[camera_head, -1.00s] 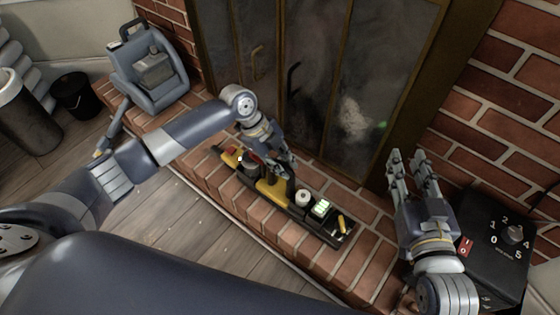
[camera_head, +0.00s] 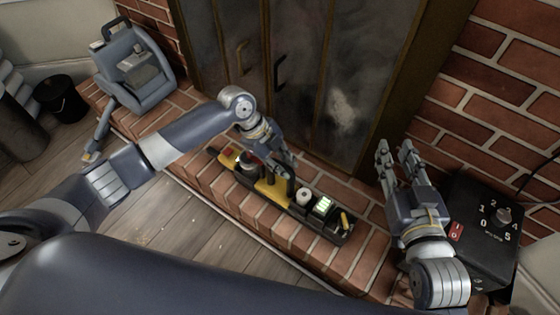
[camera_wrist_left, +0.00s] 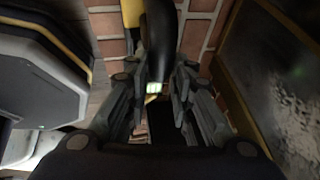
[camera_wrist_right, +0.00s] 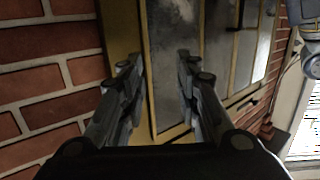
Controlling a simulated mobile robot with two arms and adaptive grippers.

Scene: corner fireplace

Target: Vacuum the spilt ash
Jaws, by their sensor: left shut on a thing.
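A yellow and black tool (camera_head: 270,190) with an upright black handle stands in a long black tray (camera_head: 325,229) on the brick hearth. My left gripper (camera_head: 280,163) is at that handle, its fingers shut around it. In the left wrist view the black handle (camera_wrist_left: 160,40) runs between the fingers, with yellow at its top. My right gripper (camera_head: 395,150) is open and empty above the right of the hearth; its spread fingers (camera_wrist_right: 158,75) show in the right wrist view. Small pale specks lie on the wooden floor; I cannot tell whether they are ash.
A blue-grey machine (camera_head: 150,90) with a carry handle stands at the hearth's left end, beside a black bucket (camera_head: 60,98). A black box (camera_head: 490,250) with a numbered dial and red switch stands right. Glass fireplace doors (camera_head: 310,100) are behind. Floor in front is open.

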